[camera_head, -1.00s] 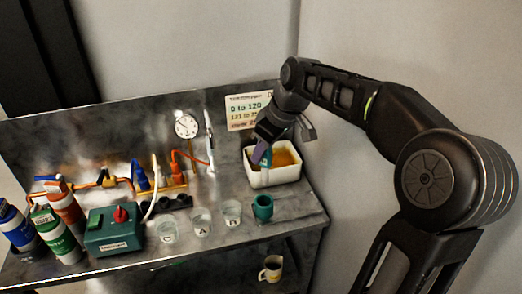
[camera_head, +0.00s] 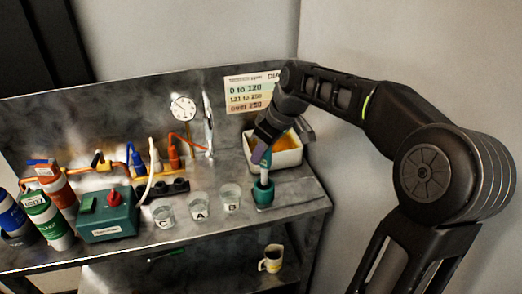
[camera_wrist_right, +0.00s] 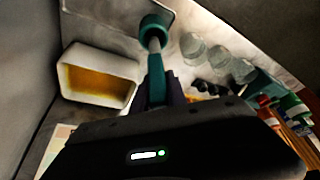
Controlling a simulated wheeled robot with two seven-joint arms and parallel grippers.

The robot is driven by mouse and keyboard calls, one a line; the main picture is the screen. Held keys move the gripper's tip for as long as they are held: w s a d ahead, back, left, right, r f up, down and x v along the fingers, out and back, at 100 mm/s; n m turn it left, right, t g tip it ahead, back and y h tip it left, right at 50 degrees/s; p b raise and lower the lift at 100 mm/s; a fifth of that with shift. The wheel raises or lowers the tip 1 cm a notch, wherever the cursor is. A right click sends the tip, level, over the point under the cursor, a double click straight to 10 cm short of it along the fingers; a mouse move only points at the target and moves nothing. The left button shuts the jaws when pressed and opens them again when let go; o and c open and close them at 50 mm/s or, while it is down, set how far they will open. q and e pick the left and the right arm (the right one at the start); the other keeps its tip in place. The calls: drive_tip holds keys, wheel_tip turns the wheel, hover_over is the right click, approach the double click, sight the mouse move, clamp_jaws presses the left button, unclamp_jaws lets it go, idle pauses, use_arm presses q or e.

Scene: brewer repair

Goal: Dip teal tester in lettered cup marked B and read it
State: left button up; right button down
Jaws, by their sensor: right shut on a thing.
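My right gripper (camera_head: 260,150) is shut on the teal tester (camera_head: 265,158), which points down. The tester's pale shaft reaches the mouth of the teal holder (camera_head: 263,194); its tip is hidden there, so I cannot tell how deep it is. The wrist view also shows the tester (camera_wrist_right: 156,88) between the dark fingers (camera_wrist_right: 163,95), lined up with the holder (camera_wrist_right: 154,26). The clear cup marked B (camera_head: 231,199) stands just left of the holder, apart from the tester. No reading is visible on the tester. My left gripper is out of view.
Cups A (camera_head: 200,209) and C (camera_head: 163,214) stand left of B. A white tray with amber contents (camera_head: 289,158) is behind the holder. A range chart (camera_head: 250,95) hangs on the back panel. A green box (camera_head: 107,217) and several bottles (camera_head: 45,217) are at left.

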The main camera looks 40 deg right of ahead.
sight(261, 165)
drive_tip(key=shift+f+b, duration=1.1)
drive_tip(key=shift+f, duration=0.55)
drive_tip(key=shift+f+b, duration=0.4)
idle(0.4)
drive_tip(key=c, duration=0.7)
unclamp_jaws()
drive_tip(key=shift+r+p, duration=2.7)
drive_tip(key=shift+r, duration=0.8)
drive_tip(key=shift+r, duration=0.1)
